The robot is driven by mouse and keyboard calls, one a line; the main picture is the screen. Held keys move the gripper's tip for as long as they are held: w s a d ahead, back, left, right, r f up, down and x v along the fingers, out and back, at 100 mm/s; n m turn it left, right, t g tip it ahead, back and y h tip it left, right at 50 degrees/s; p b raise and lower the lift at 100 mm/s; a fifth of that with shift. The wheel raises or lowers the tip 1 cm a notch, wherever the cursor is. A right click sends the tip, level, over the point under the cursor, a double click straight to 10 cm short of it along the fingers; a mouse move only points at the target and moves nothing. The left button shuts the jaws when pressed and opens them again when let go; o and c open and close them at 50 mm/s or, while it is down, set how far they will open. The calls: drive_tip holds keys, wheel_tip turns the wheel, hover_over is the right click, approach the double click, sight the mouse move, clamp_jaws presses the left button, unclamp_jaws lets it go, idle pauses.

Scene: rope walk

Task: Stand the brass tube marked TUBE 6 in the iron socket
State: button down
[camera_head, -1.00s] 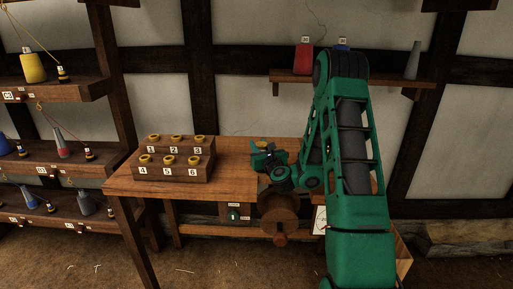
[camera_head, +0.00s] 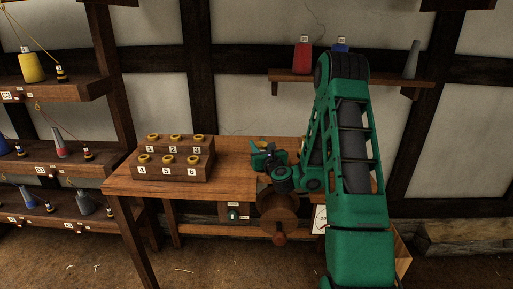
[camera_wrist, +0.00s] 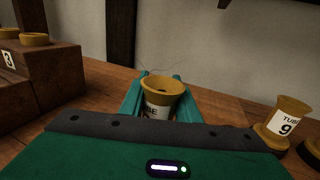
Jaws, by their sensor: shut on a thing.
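My gripper (camera_wrist: 158,92) is shut on a brass tube (camera_wrist: 166,86) with a flared, open top. The tube stands roughly upright between the green fingers. Its white label is partly hidden by my gripper body, so its number cannot be read. In the head view my gripper (camera_head: 264,158) is over the bench, right of the stepped block, with a small bit of brass showing at it. A second brass tube marked TUBE 9 (camera_wrist: 288,120) stands apart to the right in the wrist view. I cannot make out the iron socket for certain.
A stepped wooden block (camera_head: 178,172) numbered 1 to 6, with brass rings on top, stands left of my gripper on the wooden bench (camera_head: 235,180). A dark, brass-edged thing (camera_wrist: 312,148) is cut off at the wrist view's right edge. Shelves with spools stand at left.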

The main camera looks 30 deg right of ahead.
drive_tip(key=shift+f, duration=0.7)
drive_tip(key=c, duration=1.6)
unclamp_jaws()
drive_tip(key=shift+a, duration=0.1)
